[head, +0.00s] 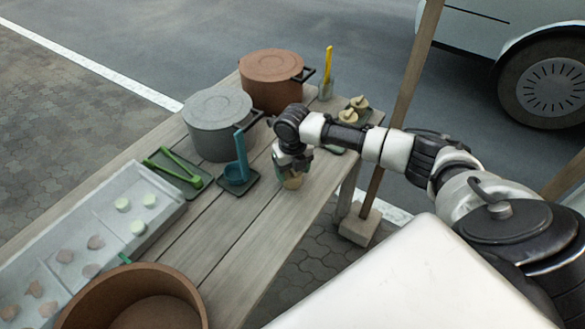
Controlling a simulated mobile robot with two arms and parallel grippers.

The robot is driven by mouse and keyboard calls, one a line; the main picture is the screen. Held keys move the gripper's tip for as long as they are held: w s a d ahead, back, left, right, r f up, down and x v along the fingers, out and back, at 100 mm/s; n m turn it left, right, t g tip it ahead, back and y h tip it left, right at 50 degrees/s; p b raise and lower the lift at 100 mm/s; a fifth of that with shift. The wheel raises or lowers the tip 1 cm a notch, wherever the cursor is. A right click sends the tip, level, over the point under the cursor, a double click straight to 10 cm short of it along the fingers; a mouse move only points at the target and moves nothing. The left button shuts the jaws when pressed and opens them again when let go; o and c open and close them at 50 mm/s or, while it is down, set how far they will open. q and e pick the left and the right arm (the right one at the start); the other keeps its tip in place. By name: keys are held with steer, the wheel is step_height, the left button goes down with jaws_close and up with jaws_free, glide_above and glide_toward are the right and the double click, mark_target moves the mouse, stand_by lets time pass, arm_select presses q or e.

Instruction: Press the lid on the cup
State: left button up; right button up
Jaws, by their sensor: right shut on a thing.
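A small tan and greenish cup (292,182) stands on the wooden table near its right edge. My right gripper (292,164) reaches in from the right, points down and is right over the cup's top. It is shut on the lid, which is mostly hidden by the fingers. I cannot tell how the lid sits against the cup's rim. My left gripper is not in view.
A grey pot (217,112) and brown pot (270,70) stand behind. A blue ladle (240,160), green tongs (172,168) and a divided food tray (140,195) lie left. A large brown bowl (85,300) is in front. Bare planks (235,235) lie between.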

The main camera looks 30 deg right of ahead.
steer(key=shift+f, duration=0.1)
stand_by(0.3)
steer(key=o, duration=1.1)
steer(key=shift+c, duration=0.2)
steer(key=shift+r+p, duration=3.05)
steer(key=shift+p, duration=0.15)
steer(key=shift+c, duration=0.2)
jaws_close()
